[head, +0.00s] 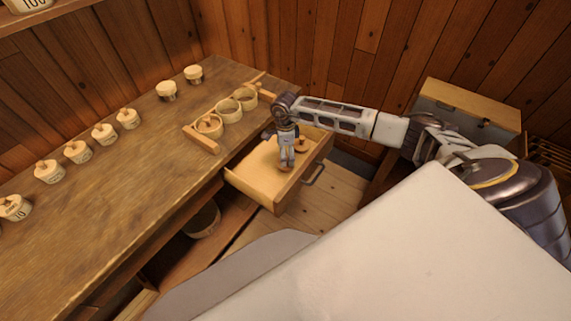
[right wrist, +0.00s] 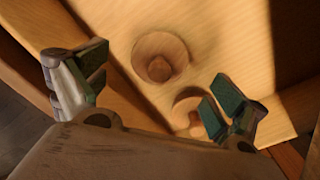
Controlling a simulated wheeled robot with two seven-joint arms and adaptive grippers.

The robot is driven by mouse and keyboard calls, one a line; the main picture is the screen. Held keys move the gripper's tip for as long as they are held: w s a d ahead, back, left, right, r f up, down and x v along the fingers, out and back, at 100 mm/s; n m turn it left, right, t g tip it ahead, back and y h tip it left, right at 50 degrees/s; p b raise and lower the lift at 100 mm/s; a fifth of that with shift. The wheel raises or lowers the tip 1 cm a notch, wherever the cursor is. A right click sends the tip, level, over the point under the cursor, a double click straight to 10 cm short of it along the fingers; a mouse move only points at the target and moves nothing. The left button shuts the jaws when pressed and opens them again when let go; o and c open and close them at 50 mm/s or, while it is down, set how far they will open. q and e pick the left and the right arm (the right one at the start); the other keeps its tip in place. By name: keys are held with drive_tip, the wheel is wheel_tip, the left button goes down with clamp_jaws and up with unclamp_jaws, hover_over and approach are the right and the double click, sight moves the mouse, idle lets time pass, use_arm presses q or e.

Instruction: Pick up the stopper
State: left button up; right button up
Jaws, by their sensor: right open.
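Two small wooden round pieces with knobs, which look like stoppers, are in the open drawer (head: 250,185). One stopper (right wrist: 160,57) shows between and beyond the fingers of my right gripper (right wrist: 158,74) in the right wrist view. The other stopper (right wrist: 193,108) is partly hidden by the right-hand finger. In the head view one stopper (head: 302,147) shows just right of my right gripper (head: 286,164); the other is mostly hidden under the gripper. My right gripper is open, pointing down over the drawer, with nothing between its fingers. My left gripper is out of view.
The drawer walls stand close around my right gripper. A bowl (head: 203,219) sits on the shelf below.

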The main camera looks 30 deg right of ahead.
sight(287, 169)
drive_tip(key=shift+f+b, duration=0.45)
drive_tip(key=shift+f, duration=0.45)
drive_tip(key=shift+f+b, duration=0.7)
drive_tip(key=shift+f, duration=0.95)
drive_tip(key=shift+c, duration=0.6)
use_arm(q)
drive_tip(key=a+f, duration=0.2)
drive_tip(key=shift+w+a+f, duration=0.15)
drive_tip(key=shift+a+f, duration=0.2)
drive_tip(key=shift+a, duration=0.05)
use_arm(e)
drive_tip(key=c, duration=1.1)
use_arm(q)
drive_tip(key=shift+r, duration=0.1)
use_arm(e)
drive_tip(key=shift+o, duration=0.2)
drive_tip(key=shift+d+r, duration=0.1)
